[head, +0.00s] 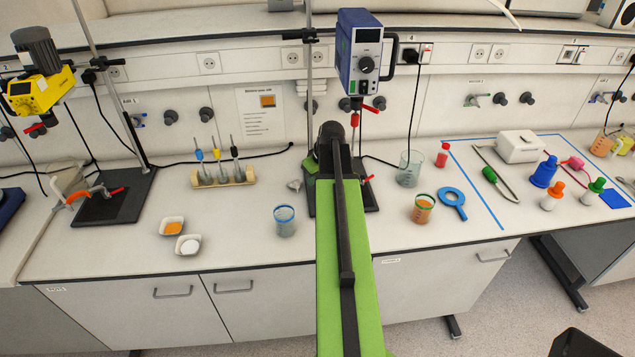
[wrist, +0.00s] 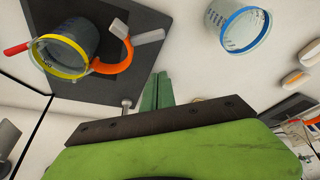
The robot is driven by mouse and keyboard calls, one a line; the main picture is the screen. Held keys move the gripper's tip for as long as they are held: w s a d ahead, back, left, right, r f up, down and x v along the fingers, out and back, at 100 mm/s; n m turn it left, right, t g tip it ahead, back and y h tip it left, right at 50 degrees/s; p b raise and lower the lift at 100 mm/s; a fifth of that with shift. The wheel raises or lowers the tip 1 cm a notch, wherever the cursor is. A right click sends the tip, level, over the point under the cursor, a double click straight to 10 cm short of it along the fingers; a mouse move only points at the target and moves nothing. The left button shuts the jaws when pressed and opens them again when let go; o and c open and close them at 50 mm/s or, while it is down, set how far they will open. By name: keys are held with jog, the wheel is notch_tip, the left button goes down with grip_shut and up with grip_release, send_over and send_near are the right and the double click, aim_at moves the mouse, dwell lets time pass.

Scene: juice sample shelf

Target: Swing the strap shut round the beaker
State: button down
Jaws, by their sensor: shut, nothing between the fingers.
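The beaker (wrist: 72,48) with a yellow rim stands over a dark stand base in the wrist view. My arm hides it in the head view. The orange strap (wrist: 124,52) curves out to the right of the beaker and stands open, with a grey tab (wrist: 149,37) at its outer side. The tab also peeks out left of my arm in the head view (head: 294,185). A red handle (wrist: 17,48) sticks out on the beaker's other side. My gripper (wrist: 158,80) is shut and empty, its green fingers near the tab, with a gap between them in the picture.
A blue-rimmed beaker (head: 285,222) stands on the bench left of my arm. A green-rimmed beaker with orange liquid (head: 422,210) and a blue ring (head: 452,203) lie to the right. Two small dishes (head: 188,244) are at the left front. The stand's rod (head: 309,80) rises behind.

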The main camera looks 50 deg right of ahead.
jog(key=b+x, duration=0.1)
jog(key=x, duration=0.2)
jog(key=shift+f+b, duration=0.2)
jog(key=shift+b, duration=0.1)
jog(key=shift+s+a+f, duration=0.1)
jog(key=shift+s+a, duration=0.1)
jog(key=shift+s, duration=1.75)
